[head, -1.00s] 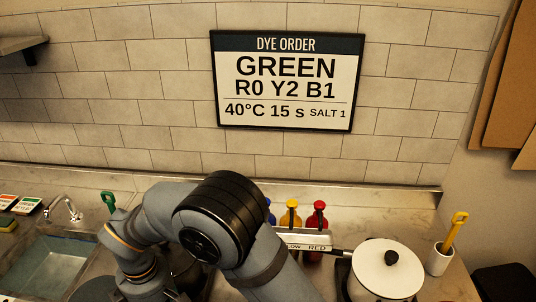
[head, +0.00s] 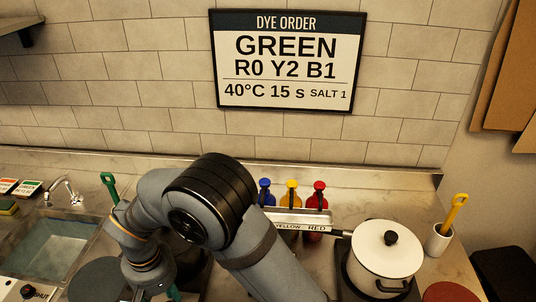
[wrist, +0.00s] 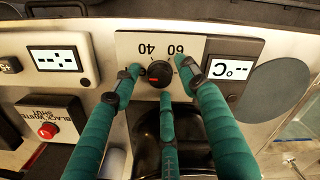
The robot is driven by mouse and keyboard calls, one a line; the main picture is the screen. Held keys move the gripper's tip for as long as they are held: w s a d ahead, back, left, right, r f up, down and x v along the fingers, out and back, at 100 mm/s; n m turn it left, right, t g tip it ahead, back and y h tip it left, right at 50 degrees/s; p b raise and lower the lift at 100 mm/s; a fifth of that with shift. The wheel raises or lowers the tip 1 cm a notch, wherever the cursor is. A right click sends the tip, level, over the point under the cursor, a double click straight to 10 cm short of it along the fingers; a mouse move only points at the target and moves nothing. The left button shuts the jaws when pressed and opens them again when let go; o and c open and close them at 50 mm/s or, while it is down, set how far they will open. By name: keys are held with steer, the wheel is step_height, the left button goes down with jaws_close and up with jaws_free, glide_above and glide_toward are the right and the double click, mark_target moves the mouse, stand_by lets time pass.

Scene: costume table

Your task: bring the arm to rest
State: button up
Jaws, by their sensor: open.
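My arm (head: 205,200) is bent over the counter in the head view, its lower part running off the bottom edge. My gripper (wrist: 160,76) shows in the wrist view with teal fingers. The fingers are spread open around a black dial knob (wrist: 159,74) with a red mark, on a pale plate (wrist: 128,46) printed 40 and 60. I cannot tell whether they touch the knob. In the head view my gripper is mostly hidden behind my arm.
A lidded white pot (head: 385,262) stands at the right, beside a cup (head: 438,240) with a yellow tool. Blue (head: 265,192), yellow (head: 291,193) and red (head: 318,197) bottles stand behind my arm. A sink (head: 45,250) is at the left. A red button (wrist: 48,131) is near my gripper.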

steer(key=m+p, duration=0.1)
steer(key=m, duration=0.4)
steer(key=m+p, duration=0.1)
steer(key=m, duration=0.4)
stand_by(0.3)
